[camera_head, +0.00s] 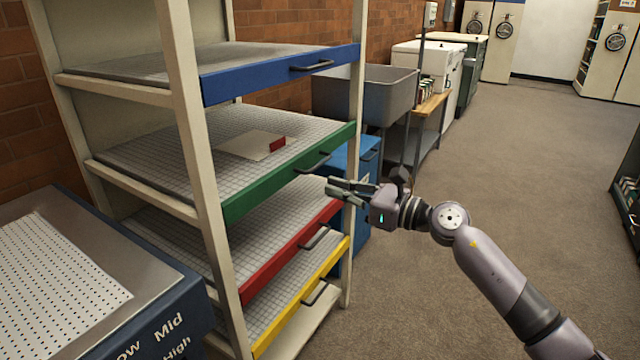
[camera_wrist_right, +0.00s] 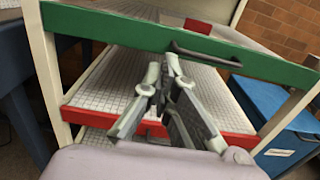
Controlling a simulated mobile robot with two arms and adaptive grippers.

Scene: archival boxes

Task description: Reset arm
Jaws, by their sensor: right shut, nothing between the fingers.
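My right gripper (camera_head: 340,188) reaches in from the right in the head view. It is shut and empty, in front of the shelf rack near the green drawer's handle (camera_head: 312,163). In the right wrist view the gripper (camera_wrist_right: 172,62) shows with its fingers together, just below the green drawer front (camera_wrist_right: 130,30) and in front of the red drawer (camera_wrist_right: 215,142). I cannot tell whether the fingers touch the handle, but they appear apart from it. My left gripper is not in view.
The rack also has a blue drawer (camera_head: 280,75) and a yellow drawer (camera_head: 300,300). A flat cream item with a red edge (camera_head: 250,145) lies in the green drawer. A blue bin (camera_head: 362,160) and grey sink (camera_head: 385,95) stand behind. The floor (camera_head: 540,170) to the right is clear.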

